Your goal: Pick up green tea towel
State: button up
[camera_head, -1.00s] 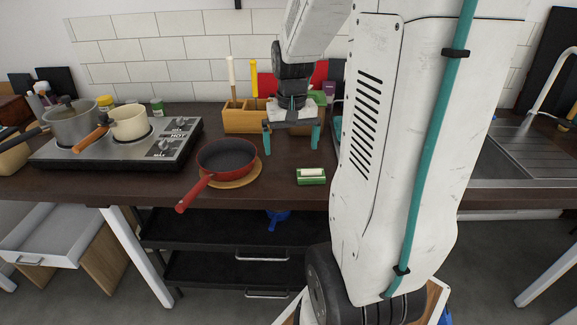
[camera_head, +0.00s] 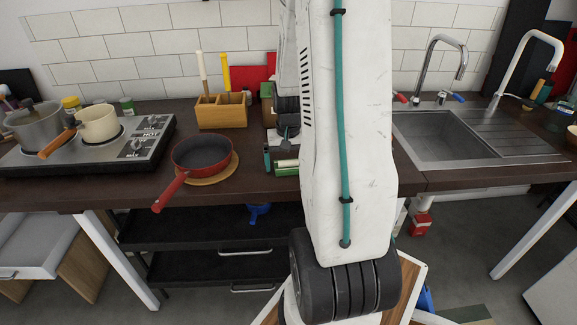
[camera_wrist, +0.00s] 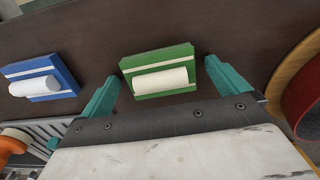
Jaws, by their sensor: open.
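The green tea towel (camera_wrist: 142,62) lies on the dark counter in the wrist view, a flat green piece with a white stripe and a white roll on it. In the head view the green tea towel (camera_head: 287,172) is partly hidden by my arm. My gripper (camera_wrist: 161,74) is open and empty, with one teal finger on each side of the towel's near part. In the head view my gripper (camera_head: 282,157) is low at the towel, its right finger hidden. I cannot tell whether the fingers touch it.
A similar blue piece (camera_wrist: 40,68) lies to the left in the wrist view. A red pan (camera_head: 200,155) on a round wooden board (camera_head: 222,172) is close by. A wooden holder (camera_head: 222,112) stands behind, a stove (camera_head: 140,150) at left, a sink (camera_head: 440,148) at right.

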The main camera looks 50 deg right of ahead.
jog(key=c, duration=1)
jog(key=shift+r, duration=0.15)
